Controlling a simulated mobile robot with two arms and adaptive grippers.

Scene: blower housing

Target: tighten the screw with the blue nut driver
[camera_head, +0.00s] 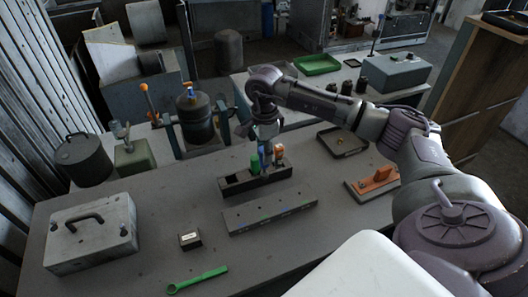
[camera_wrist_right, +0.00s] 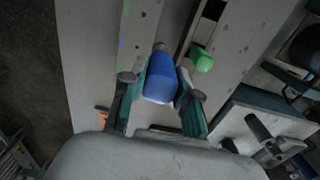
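The blue nut driver (camera_head: 262,158) stands at the black tool rack (camera_head: 231,187), between a green-handled tool (camera_head: 255,164) and an orange-handled tool (camera_head: 278,152). My right gripper (camera_head: 265,143) is over the rack, pointing down at the blue handle. In the right wrist view, the blue handle (camera_wrist_right: 160,80) lies between the two fingers of my right gripper (camera_wrist_right: 163,88). The fingers are very close to its sides; I cannot tell whether both touch. The green handle (camera_wrist_right: 202,60) is close beside it. I cannot make out the screw. My left gripper is not in view.
A grey bar (camera_head: 270,208) lies in front of the rack. A green wrench (camera_head: 197,280), a small dark box (camera_head: 189,240) and a grey case (camera_head: 91,240) are on the table. A dark cylindrical housing (camera_head: 196,122) stands behind. An orange-topped block (camera_head: 374,182) and a dark tray (camera_head: 342,142) are right.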

